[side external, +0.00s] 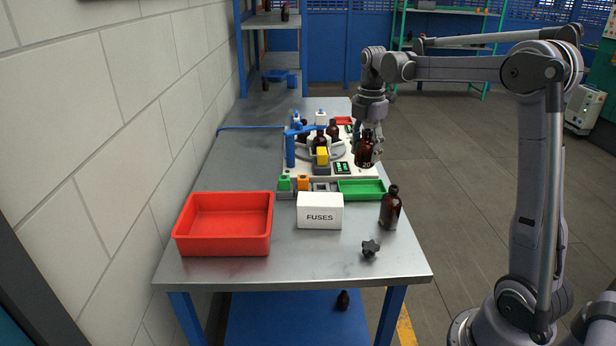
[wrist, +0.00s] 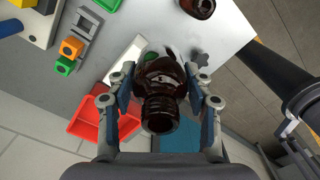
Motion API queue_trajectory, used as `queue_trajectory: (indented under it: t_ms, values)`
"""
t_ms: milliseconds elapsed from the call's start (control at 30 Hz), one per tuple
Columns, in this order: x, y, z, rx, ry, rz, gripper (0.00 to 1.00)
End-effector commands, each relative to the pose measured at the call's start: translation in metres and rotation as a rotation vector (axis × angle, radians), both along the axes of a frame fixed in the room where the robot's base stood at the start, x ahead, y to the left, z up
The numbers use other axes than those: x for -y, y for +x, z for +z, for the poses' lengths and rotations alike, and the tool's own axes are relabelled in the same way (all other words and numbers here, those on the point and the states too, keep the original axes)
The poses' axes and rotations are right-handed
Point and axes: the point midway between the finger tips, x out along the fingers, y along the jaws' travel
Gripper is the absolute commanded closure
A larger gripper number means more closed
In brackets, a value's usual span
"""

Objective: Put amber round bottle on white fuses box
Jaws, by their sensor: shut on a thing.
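My gripper (side external: 370,142) is shut on an amber round bottle (side external: 365,152) and holds it upright beside the work station, above the table's right side. In the wrist view the held bottle (wrist: 160,92) sits between my gripper's two fingers (wrist: 160,95), neck toward the camera. The white fuses box (side external: 320,211) stands on the table nearer the front, with its label facing the side camera. In the wrist view the held bottle hides part of the box (wrist: 128,58). Another amber bottle (side external: 390,208) stands on the table to the right of the box; it also shows in the wrist view (wrist: 197,6).
A red bin (side external: 224,249) stands left of the box. A green tray (side external: 361,190) lies behind it. A dark knob (side external: 370,248) lies in front of the standing bottle. The station (side external: 290,168) holds more amber bottles. The front table strip is clear.

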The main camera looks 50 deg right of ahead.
Motion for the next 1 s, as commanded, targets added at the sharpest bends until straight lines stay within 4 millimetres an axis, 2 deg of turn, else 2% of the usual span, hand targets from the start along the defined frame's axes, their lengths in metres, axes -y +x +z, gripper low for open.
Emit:
queue_trajectory:
  t_ms: [133, 600, 833, 1000]
  values:
    - [-0.007, 0.011, -0.006, 0.0, 0.0, 0.012, 0.82]
    - [-0.068, 0.074, -0.059, 0.0, 0.0, 0.01, 0.82]
    - [-0.078, 0.084, -0.07, 0.0, 0.0, 0.007, 0.82]
    - [-0.078, 0.084, -0.092, 0.0, 0.0, 0.006, 0.82]
